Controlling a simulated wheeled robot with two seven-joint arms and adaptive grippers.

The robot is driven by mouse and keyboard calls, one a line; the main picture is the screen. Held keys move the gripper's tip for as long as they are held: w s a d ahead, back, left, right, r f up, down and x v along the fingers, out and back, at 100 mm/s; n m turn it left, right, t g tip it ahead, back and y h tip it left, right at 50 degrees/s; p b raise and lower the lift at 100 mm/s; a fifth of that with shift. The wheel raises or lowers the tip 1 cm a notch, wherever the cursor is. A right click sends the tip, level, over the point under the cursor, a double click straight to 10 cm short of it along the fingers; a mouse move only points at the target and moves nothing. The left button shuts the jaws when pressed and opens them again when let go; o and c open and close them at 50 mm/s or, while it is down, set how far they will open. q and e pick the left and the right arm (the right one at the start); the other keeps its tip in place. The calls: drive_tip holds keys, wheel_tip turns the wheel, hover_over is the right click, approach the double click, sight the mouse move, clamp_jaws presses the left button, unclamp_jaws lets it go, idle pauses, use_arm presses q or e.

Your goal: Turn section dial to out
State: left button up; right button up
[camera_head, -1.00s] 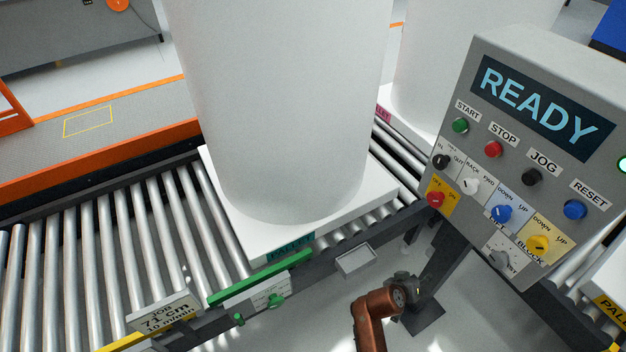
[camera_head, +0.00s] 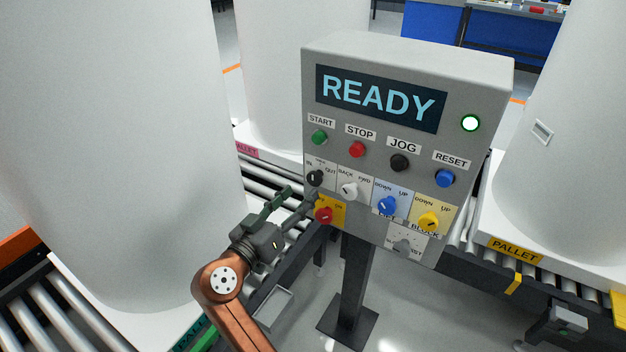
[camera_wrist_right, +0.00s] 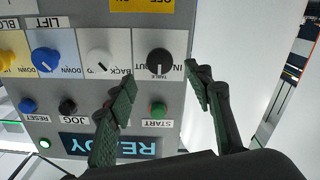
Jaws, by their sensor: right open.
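The black IN/OUT dial (camera_head: 314,178) is at the left end of the dial row on the grey control panel (camera_head: 480,75). In the right wrist view, upside down, the dial (camera_wrist_right: 159,64) shows a white pointer mark near the middle; I cannot tell its exact setting. My right gripper (camera_head: 300,193) is open and empty in front of the panel's lower left. In the wrist view its fingertips (camera_wrist_right: 160,80) lie to either side of the dial, apparently short of touching it. My left gripper is out of view.
A white BACK/FWD dial (camera_head: 349,190) is beside the black dial, and a red knob (camera_head: 323,214) is just below. The green START button (camera_head: 319,137) is above. A large white cylinder (camera_head: 120,130) stands at left. The panel display reads READY (camera_head: 380,98).

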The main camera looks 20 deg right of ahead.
sight(312, 181)
drive_tip(key=shift+b+x, duration=0.4)
drive_tip(key=shift+x, duration=0.75)
drive_tip(key=b+x, duration=0.1)
drive_tip(key=x, duration=0.3)
drive_tip(key=shift+w+d+f, duration=0.2)
drive_tip(key=shift+w, duration=0.05)
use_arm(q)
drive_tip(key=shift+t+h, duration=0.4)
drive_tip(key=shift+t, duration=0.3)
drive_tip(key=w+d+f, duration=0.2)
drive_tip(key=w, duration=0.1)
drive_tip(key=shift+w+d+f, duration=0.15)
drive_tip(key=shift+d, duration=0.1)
use_arm(e)
drive_tip(key=shift+w+d+r, duration=0.15)
drive_tip(key=shift+w+d, duration=0.05)
drive_tip(key=shift+d, duration=0.1)
drive_tip(key=shift+c, duration=0.3)
drive_tip(key=c, duration=1.1)
